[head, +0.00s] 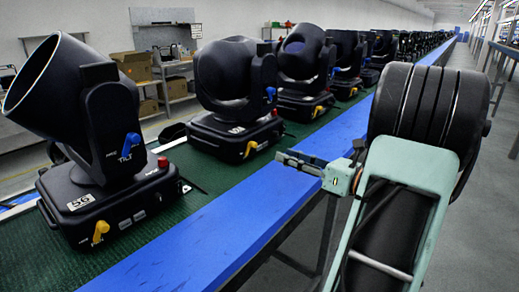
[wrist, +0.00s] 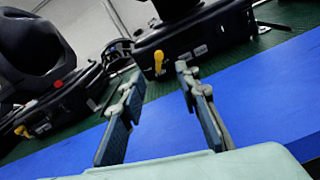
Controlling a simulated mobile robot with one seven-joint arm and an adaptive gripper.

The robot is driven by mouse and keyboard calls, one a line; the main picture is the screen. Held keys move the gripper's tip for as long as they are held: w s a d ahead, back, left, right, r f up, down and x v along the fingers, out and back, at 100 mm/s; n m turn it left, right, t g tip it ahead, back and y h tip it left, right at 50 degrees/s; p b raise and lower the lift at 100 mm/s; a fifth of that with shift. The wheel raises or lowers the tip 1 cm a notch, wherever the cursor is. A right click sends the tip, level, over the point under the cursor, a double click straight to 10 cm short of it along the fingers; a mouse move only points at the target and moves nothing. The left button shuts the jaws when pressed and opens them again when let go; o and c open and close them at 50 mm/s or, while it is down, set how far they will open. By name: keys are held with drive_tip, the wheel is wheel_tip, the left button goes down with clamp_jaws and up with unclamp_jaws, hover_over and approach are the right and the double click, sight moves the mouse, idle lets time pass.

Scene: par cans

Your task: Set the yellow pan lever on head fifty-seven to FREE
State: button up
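Head fifty-seven (head: 235,80) appears to be the second black moving head along the row, just past the one labelled 56; its own label is too blurred to read surely. Its yellow pan lever (head: 250,148) is on the base's near side. In the wrist view a yellow lever (wrist: 158,62), seemingly the same one, points roughly downward in the picture; its markings are unreadable. My gripper (head: 283,158) is over the blue edge, apart from the base. In the wrist view its fingers (wrist: 157,76) are spread and empty, with the lever beyond them, between the tips.
Head 56 (head: 75,205) stands nearest at left, with its own yellow lever (head: 100,232), blue tilt lever (head: 130,145) and red button (head: 162,162). More heads line the green belt (head: 205,185). A blue rail (head: 190,255) borders it. The aisle at right is open.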

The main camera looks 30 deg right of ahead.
sight(256, 146)
drive_tip(key=b+x, duration=0.1)
drive_tip(key=x, duration=0.9)
drive_tip(key=shift+w+a, duration=0.1)
drive_tip(key=shift+a, duration=0.1)
clamp_jaws()
